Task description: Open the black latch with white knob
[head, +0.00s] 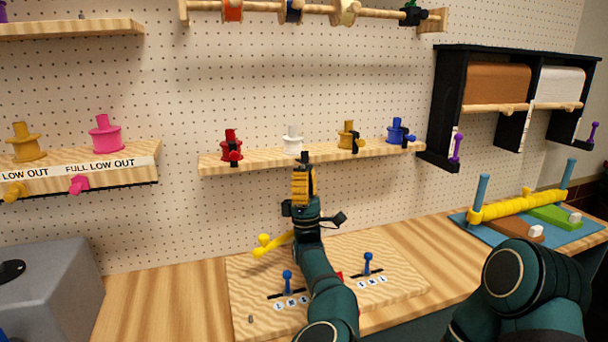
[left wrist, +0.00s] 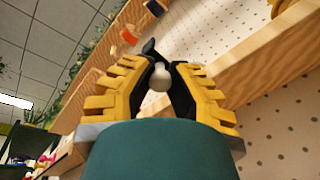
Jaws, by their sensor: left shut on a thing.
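The white spool (head: 293,139) stands on the middle wall shelf. A small black part of its latch (head: 305,156) shows at the shelf's front edge. My left gripper (head: 304,172) is raised in front of it and covers most of the latch and its knob in the head view. In the left wrist view the white knob (left wrist: 160,77) sits between the yellow-padded fingers of my left gripper (left wrist: 161,70), which is shut on it. A black latch arm (left wrist: 149,47) shows just beyond the knob. My right gripper is out of view.
Red (head: 231,147), yellow (head: 348,135) and blue (head: 397,131) spools with latches share the shelf (head: 260,158). A wooden board (head: 395,290) with blue levers lies on the counter below. A black roll holder (head: 447,115) hangs at right.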

